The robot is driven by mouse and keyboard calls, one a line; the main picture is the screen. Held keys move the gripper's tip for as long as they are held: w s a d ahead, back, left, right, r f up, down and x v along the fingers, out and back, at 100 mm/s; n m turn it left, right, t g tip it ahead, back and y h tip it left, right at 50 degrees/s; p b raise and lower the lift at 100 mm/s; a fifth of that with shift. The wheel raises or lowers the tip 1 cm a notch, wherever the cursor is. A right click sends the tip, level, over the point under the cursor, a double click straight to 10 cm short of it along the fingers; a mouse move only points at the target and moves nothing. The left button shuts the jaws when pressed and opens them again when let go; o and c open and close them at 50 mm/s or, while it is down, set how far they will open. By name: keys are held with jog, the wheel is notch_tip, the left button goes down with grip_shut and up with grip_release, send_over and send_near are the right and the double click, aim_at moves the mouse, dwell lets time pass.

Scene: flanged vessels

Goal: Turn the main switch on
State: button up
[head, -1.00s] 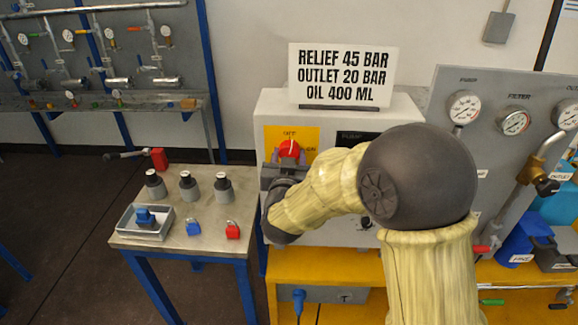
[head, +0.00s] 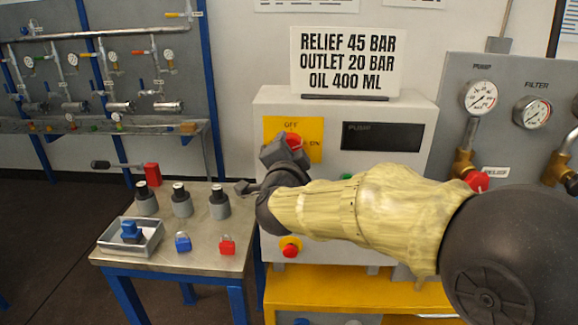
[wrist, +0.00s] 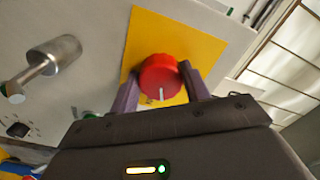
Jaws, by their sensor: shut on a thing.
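The main switch is a red knob (head: 294,138) on a yellow plate (head: 311,150), upper left on the grey control box (head: 375,105). The plate reads OFF at the top and ON at the right. My gripper (head: 284,149) covers much of the knob from the lower left. In the wrist view my gripper (wrist: 160,82) has a finger on each side of the red knob (wrist: 158,72), shut on it. A white mark on the knob points down toward the palm in that view. In the head view the mark is hidden.
A dark PUMP display (head: 382,136) and a red stop button (head: 291,247) are on the same box. A sign (head: 347,62) stands on top. A side table (head: 205,258) at left holds padlocks, dark-topped cylinders and a tray. Gauges and valves (head: 480,97) are at right.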

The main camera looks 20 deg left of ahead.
jog(key=shift+m+b, duration=2)
jog(key=shift+m, duration=0.3)
jog(key=o, duration=1)
jog(key=v, duration=1.7)
jog(key=shift+s+a, duration=0.1)
jog(key=shift+s, duration=0.1)
